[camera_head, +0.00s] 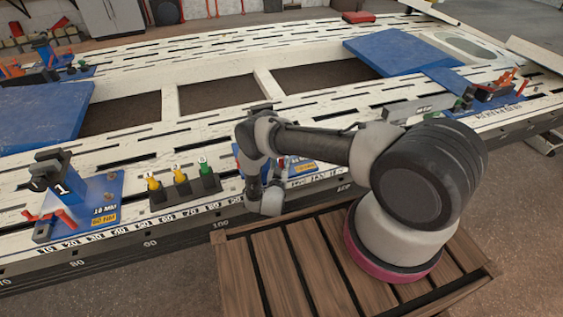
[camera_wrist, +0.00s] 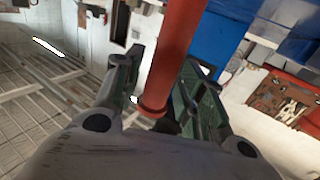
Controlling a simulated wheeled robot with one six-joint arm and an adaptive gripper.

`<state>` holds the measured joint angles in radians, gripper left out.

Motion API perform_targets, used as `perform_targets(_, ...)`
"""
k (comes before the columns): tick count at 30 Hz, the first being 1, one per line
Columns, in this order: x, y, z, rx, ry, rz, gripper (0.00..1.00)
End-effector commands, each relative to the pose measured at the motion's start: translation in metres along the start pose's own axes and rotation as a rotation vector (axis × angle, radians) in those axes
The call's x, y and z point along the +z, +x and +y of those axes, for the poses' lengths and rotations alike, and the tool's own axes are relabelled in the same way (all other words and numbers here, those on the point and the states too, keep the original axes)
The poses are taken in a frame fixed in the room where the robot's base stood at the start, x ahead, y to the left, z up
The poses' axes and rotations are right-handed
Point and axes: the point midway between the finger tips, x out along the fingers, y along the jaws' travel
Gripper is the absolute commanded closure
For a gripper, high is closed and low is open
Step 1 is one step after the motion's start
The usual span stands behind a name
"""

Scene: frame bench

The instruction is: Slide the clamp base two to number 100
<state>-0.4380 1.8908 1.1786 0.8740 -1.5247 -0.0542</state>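Clamp base two (camera_head: 302,166) is mostly hidden behind my wrist in the head view. Only blue parts and a little green and red show, on the near rail. The number 100 mark (camera_head: 221,223) is on the rail's front edge, left of my wrist. In the wrist view a red rod-like handle (camera_wrist: 172,55) runs between the fingers of my gripper (camera_wrist: 164,62), its near end close to the palm. Blue surfaces (camera_wrist: 225,40) lie beyond it. Whether both fingers press on the handle is unclear. My fingertips are hidden in the head view.
Clamp base one (camera_head: 75,195) stands left on the near rail. A black holder (camera_head: 185,190) with yellow and green pieces sits between it and my wrist. Another clamp (camera_head: 485,95) stands at the right. Blue panels (camera_head: 405,52) lie on the frame. A wooden slatted platform (camera_head: 290,265) is in front.

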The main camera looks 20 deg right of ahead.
Motion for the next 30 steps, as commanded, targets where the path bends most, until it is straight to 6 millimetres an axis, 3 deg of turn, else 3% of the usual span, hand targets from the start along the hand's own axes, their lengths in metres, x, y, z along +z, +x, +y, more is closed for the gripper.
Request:
perform_targets(11,0.001,-0.006,0.0,-0.001,-0.002,-0.001,0.56)
perform_targets(14,0.001,-0.021,0.0,-0.001,-0.003,-0.001,0.56)
perform_targets(24,0.0,-0.094,-0.001,-0.004,-0.003,-0.001,0.56)
perform_targets(30,0.001,-0.117,0.0,-0.001,-0.002,-0.001,0.56)
